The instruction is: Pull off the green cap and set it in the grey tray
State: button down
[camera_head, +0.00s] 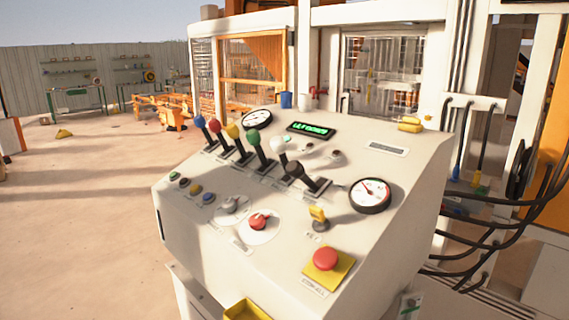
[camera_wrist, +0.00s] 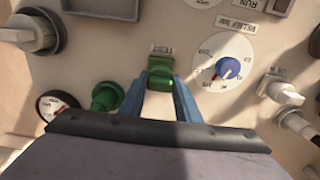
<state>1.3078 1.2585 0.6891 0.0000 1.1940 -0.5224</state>
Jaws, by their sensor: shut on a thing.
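The green cap (camera_wrist: 160,75) is a small block beneath a short printed label in the wrist view. My gripper (camera_wrist: 161,80) has its two blue fingers on either side of the cap, shut on it. The cap is close to the pale panel (camera_wrist: 125,55); I cannot tell whether it still sits on its seat. A grey rectangular piece (camera_wrist: 100,8) shows at the top edge of the wrist view, partly cut off; I cannot tell whether it is the grey tray. My gripper does not show in the head view.
In the wrist view, a green round knob (camera_wrist: 105,97) and gauge (camera_wrist: 57,104) are left of the fingers. A blue-knobbed dial (camera_wrist: 228,68) and pale switch (camera_wrist: 285,93) are right. The head view shows a sloping console (camera_head: 330,225) with several levers and a yellow tray (camera_head: 246,311).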

jog(key=shift+r+p, duration=1.25)
jog(key=shift+r, duration=0.85)
jog(key=s+a+r+b, duration=0.1)
jog(key=s+b, duration=0.3)
jog(key=s, duration=0.5)
jog(key=s+a+r+b, duration=0.2)
jog(key=s+b, duration=0.1)
jog(key=s, duration=0.6)
jog(key=shift+s+d+f+p, duration=0.1)
jog(key=shift+f+p, duration=0.25)
jog(key=shift+f, duration=2.1)
jog(key=shift+s+d+f+p, duration=0.1)
jog(key=shift+f+p, duration=0.2)
jog(key=shift+f, duration=2.5)
jog(key=shift+f, duration=0.55)
